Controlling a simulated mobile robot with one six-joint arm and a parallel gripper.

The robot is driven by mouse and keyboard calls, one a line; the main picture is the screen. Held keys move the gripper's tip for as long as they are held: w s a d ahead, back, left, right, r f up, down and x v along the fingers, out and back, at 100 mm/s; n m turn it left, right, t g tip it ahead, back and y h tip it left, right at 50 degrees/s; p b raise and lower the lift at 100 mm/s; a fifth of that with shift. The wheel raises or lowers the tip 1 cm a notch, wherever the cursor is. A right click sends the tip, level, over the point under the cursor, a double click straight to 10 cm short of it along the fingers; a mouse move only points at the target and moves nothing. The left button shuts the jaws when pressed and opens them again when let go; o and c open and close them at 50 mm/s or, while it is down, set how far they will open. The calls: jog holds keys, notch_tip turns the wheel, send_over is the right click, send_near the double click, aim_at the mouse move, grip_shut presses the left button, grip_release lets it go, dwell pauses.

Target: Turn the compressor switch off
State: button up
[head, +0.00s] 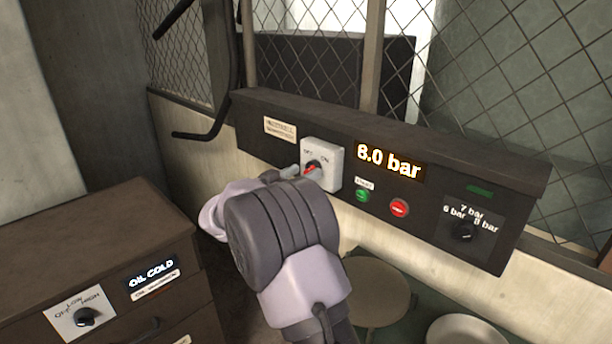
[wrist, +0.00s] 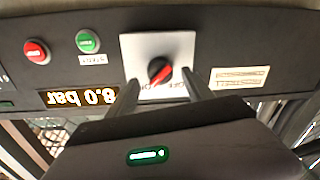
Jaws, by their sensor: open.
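The compressor switch (head: 334,169) is a white plate on the dark control panel, marked OFF and ON. Its round black knob with a red bar (wrist: 159,71) sits at a slant; I cannot tell which mark it points to. In the head view my gripper (head: 301,171) reaches the switch from the left, with my wrist hiding part of the panel below. In the upside-down wrist view my gripper (wrist: 163,82) is open, with one finger on each side of the knob. I cannot tell whether the fingers touch it.
The lit pressure display (head: 389,162) is right of the switch. Below it are a green button (head: 362,195) and a red button (head: 399,208). A pressure selector (head: 464,232) is further right. A brown cabinet (head: 95,235) with an oil dial (head: 86,317) stands at left.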

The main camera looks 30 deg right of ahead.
jog(key=shift+x, duration=1.1)
jog(key=shift+c, duration=0.4)
grip_shut()
